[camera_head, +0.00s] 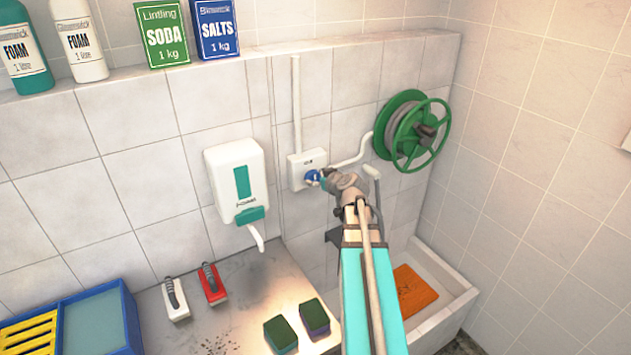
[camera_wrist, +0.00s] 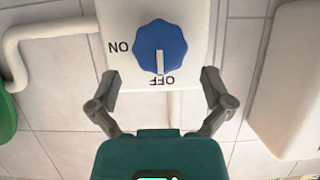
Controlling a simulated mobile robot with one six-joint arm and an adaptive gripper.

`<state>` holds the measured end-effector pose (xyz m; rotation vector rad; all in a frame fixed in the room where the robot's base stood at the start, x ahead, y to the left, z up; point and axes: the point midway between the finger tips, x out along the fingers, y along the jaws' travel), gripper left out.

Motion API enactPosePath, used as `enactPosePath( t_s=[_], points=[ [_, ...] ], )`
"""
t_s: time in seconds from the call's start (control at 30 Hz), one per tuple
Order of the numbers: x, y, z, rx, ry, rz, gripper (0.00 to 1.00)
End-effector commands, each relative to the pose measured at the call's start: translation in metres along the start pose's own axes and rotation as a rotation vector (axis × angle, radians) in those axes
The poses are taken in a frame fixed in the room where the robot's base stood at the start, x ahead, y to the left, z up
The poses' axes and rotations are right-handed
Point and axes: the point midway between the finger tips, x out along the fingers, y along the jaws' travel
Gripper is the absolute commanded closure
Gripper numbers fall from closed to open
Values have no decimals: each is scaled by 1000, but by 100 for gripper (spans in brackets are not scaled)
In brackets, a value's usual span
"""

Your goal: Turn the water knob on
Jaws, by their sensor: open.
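The blue water knob (camera_wrist: 160,47) sits on a white wall box marked ON and OFF. The wrist view is upside down, and the knob's white pointer lies at OFF. In the head view the knob (camera_head: 313,177) shows partly at the left of my gripper, on the white box (camera_head: 297,170). My gripper (camera_wrist: 161,82) is open, with one finger on each side below the knob in the wrist view. The fingers look apart from the knob and hold nothing. In the head view my gripper (camera_head: 332,178) is close to the box, and my arm hides part of the wall behind.
A green hose reel (camera_head: 412,131) is on the wall to the right, with a pale pipe running to the box. A soap dispenser (camera_head: 236,180) hangs to the left. Brushes and sponges lie on the counter (camera_head: 235,315) below. A white basin (camera_head: 447,308) holds an orange item.

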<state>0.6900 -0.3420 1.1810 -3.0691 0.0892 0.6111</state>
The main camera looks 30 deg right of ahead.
Motion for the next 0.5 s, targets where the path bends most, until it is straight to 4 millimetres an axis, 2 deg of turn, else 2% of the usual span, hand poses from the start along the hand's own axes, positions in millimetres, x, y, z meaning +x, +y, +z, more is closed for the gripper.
enactPosePath(
  t_s=[0.03,0.2,0.5],
  points=[
    [11,1,2,-1,0,-1,0],
    [30,1,1,1,0,0,0],
    [42,0,0,0,0,0,0]
  ],
)
